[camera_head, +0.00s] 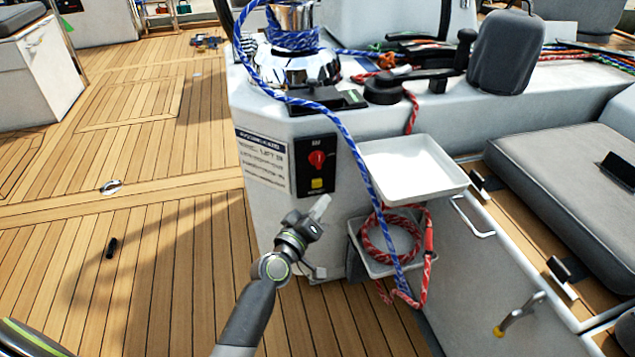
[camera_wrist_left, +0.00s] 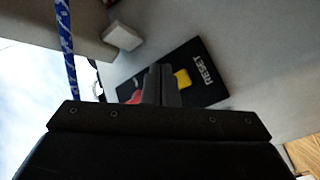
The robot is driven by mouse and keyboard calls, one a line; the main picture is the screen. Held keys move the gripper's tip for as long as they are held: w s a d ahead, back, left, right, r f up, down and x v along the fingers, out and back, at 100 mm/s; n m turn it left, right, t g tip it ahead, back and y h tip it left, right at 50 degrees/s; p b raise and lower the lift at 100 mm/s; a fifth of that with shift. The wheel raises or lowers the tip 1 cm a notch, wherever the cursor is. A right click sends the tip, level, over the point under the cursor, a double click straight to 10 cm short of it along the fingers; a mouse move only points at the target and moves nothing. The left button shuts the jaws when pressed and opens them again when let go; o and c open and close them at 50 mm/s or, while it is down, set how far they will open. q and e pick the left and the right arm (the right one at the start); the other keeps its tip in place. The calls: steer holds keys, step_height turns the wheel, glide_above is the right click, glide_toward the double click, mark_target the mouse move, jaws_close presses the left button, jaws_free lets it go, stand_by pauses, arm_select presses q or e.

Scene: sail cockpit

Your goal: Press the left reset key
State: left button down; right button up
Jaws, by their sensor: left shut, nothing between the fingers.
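A black switch panel (camera_head: 315,143) is on the white cockpit wall, with a red rotary knob (camera_head: 317,159) and a yellow key (camera_head: 317,184) below it. In the left wrist view the yellow key (camera_wrist_left: 182,78) sits beside the word RESET, and the red knob (camera_wrist_left: 134,96) is partly hidden by my fingers. My left gripper (camera_head: 320,208) is shut and empty, just below and in front of the yellow key. In the left wrist view its fingertips (camera_wrist_left: 160,72) are close beside the key; I cannot tell whether they touch it. My right gripper is not in view.
A white tray (camera_head: 412,167) juts out right of the panel, above a lower holder with coiled red rope (camera_head: 390,240). A blue rope (camera_head: 352,150) hangs between panel and tray. A label plate (camera_head: 263,158) is left of the panel. The wooden deck (camera_head: 150,250) at left is mostly clear.

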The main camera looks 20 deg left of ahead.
mark_target(317, 183)
arm_select(q)
steer(key=shift+w+a, duration=0.4)
steer(key=shift+w, duration=0.2)
steer(key=shift+w+a, duration=0.4)
steer(key=shift+w, duration=0.2)
stand_by(1.2)
steer(key=shift+w+a+b, duration=0.25)
steer(key=shift+w+b, duration=0.05)
steer(key=shift+w, duration=0.05)
steer(key=shift+w+a, duration=0.25)
steer(key=shift+w, duration=0.1)
stand_by(0.7)
steer(key=shift+s+d, duration=0.5)
steer(key=shift+s, duration=0.25)
